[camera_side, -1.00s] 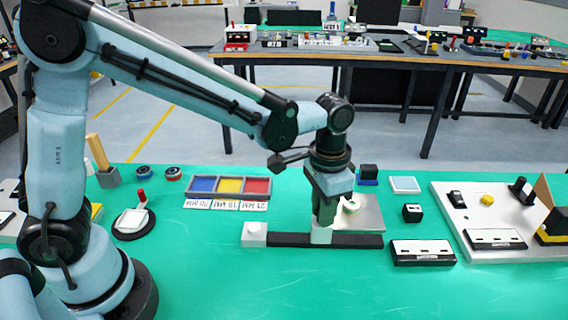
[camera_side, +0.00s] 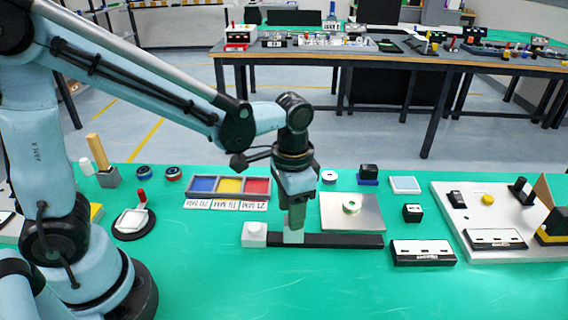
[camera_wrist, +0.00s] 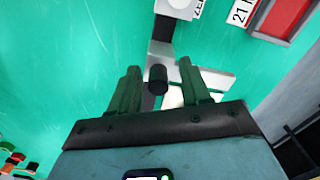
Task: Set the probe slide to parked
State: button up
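The probe slide is a black rail (camera_side: 340,241) on the green mat with a pale grey carriage (camera_side: 293,237) on it. A white end block (camera_side: 253,234) stands at the rail's left end. The carriage sits a short way right of that block. My gripper (camera_side: 294,228) is low over the carriage and partly hides it. In the wrist view a black knob (camera_wrist: 157,80) stands between my two fingers (camera_wrist: 158,75), with a gap showing on each side. The white block (camera_wrist: 178,6) is at the top there.
A metal plate (camera_side: 370,216) with a pale ring (camera_side: 351,206) lies just behind the rail. A tray with blue, yellow and red compartments (camera_side: 229,196) stands behind left. A black and white block (camera_side: 422,253) is right of the rail. The mat in front is clear.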

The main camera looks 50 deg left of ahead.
notch_tip(320, 180, up, 12)
dwell(0.9)
jog(key=s+a+f+n+t, duration=0.4)
jog(key=a+t, duration=0.3)
jog(key=a, duration=0.2)
jog(key=shift+s+a+f, duration=0.2)
jog(key=shift+a+f, duration=0.1)
jog(key=shift+f, duration=0.2)
